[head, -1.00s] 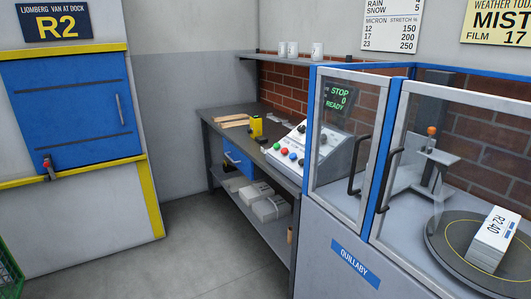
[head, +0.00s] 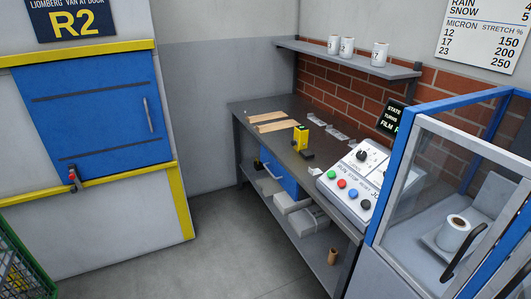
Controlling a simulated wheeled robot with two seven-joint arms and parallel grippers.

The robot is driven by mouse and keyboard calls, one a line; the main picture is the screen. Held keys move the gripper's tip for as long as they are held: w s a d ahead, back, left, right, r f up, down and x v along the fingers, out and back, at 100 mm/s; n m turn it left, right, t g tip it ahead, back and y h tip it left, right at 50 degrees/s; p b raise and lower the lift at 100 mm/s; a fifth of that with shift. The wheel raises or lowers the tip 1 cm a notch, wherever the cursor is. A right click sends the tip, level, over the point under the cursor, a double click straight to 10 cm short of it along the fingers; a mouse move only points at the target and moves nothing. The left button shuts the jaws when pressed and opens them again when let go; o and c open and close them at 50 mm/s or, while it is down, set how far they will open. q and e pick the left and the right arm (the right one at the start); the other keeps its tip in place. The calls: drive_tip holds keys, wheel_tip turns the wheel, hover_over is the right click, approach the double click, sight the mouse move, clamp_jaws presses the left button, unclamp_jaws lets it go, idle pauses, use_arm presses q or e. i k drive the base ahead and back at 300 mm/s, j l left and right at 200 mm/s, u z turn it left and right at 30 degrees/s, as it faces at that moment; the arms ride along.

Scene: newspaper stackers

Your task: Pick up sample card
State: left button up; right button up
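No item on the grey bench (head: 262,110) is clearly readable as a sample card. Two flat tan strips (head: 278,125) lie on its far left part. A yellow device (head: 301,137) stands upright near the middle, with a small dark item (head: 307,154) in front of it. Several small pale, clear-looking pieces (head: 335,134) lie behind it, too small to tell. A small white piece (head: 315,171) lies near the front edge, beside the control panel. Neither of my grippers shows in the head view.
A sloped control panel (head: 345,196) with coloured buttons stands at the bench's right end. A blue-framed enclosure (head: 420,165) with a white film roll (head: 453,233) is at right. A shelf (head: 345,58) with mugs hangs above. A green crate (head: 22,265) is lower left. The floor before the bench is clear.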

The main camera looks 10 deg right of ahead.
sight(316, 170)
drive_tip(key=i+j, duration=0.15)
drive_tip(key=i, duration=0.65)
drive_tip(key=i+j+u, duration=0.1)
drive_tip(key=i, duration=0.7)
drive_tip(key=i+z, duration=0.2)
drive_tip(key=z, duration=0.2)
drive_tip(key=i+j+z, duration=0.15)
drive_tip(key=z, duration=0.25)
drive_tip(key=i+j+z, duration=0.2)
drive_tip(key=z, duration=0.2)
drive_tip(key=i+j+z, duration=0.2)
drive_tip(key=z, duration=0.2)
drive_tip(key=j, duration=0.1)
